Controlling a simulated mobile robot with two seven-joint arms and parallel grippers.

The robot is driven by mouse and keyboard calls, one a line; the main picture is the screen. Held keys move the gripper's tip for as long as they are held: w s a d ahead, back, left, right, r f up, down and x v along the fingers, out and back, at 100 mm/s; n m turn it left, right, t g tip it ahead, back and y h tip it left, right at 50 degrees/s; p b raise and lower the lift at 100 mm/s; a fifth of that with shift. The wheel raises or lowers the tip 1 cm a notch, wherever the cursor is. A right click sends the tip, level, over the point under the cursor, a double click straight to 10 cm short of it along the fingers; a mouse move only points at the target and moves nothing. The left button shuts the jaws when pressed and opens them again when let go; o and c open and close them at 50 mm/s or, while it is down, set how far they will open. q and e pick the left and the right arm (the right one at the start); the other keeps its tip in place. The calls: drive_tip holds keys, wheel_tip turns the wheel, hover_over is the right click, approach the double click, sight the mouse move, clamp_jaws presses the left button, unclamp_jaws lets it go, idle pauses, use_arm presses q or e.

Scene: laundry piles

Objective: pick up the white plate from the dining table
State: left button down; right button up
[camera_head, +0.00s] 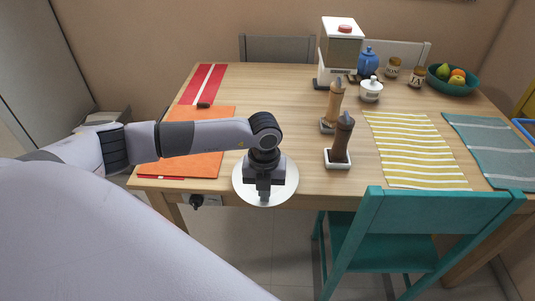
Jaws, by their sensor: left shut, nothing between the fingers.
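The white plate (287,187) is a round disc at the front edge of the dining table (305,182). Its near rim reaches the table's edge in the picture; whether it overhangs cannot be told. My left gripper (264,194) points down over the middle of the plate and hides its centre. Its fingers are shut with nothing held. Whether the fingertips touch the plate cannot be told. My right gripper is not in view.
An orange mat (207,158) lies left, a yellow striped mat (415,150) right. A teal chair (425,215) stands at the front right. A white dispenser (339,55), jars and a fruit bowl (452,86) are at the back.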

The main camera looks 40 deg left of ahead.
use_arm(q)
drive_tip(key=shift+s+d, duration=0.1)
drive_tip(key=shift+s, duration=0.2)
drive_tip(key=shift+f, duration=0.1)
drive_tip(key=shift+w, duration=0.1)
drive_tip(key=shift+r+p, duration=0.65)
drive_tip(key=shift+r, duration=0.2)
drive_tip(key=shift+f, duration=0.1)
drive_tip(key=shift+w, duration=0.1)
